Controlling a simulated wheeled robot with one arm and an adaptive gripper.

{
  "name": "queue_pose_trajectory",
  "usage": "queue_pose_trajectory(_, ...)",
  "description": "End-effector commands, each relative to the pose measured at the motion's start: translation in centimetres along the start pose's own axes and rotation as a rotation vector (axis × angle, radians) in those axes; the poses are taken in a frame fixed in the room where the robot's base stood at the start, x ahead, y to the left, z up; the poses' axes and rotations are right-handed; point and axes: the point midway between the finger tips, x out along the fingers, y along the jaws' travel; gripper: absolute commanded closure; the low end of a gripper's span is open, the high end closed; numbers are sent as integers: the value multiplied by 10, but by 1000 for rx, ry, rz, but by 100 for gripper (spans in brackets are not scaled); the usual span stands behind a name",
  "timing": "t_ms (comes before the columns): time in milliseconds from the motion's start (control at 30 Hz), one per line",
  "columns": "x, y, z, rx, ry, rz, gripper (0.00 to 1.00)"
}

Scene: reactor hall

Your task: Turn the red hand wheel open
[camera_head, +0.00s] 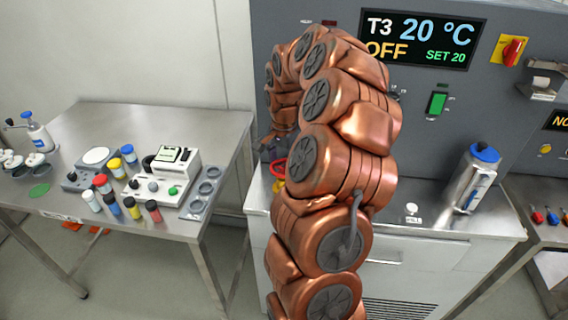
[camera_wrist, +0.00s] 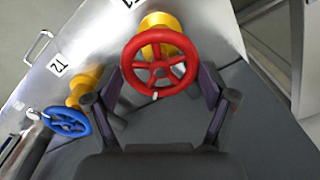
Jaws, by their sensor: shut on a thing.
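The red hand wheel (camera_wrist: 160,47) sits on a yellow valve body (camera_wrist: 161,20) in the upper middle of the wrist view. My gripper (camera_wrist: 162,75) has one finger on each side of the wheel and is shut on its rim. A small white mark shows at the lower rim of the wheel. In the head view only a bit of the red wheel (camera_head: 278,168) shows to the left of my copper arm, which hides the rest. My gripper (camera_head: 272,152) is mostly hidden there too.
A blue hand wheel (camera_wrist: 67,122) on a yellow valve is at the left in the wrist view, near a T2 label (camera_wrist: 60,65). The panel display (camera_head: 420,38) reads T3, 20 °C, OFF. A steel bench (camera_head: 130,120) with vials and instruments stands left. A steel flask (camera_head: 477,178) stands right.

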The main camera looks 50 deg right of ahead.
Motion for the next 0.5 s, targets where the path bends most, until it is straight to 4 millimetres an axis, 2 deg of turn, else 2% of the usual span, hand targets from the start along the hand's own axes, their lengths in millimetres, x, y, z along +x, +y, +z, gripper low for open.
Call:
queue_pose_trajectory(267, 6, -1, 1, -165, 1, 0, 52)
queue_pose_trajectory(500, 6, -2, 0, -385, 1, -2, 52)
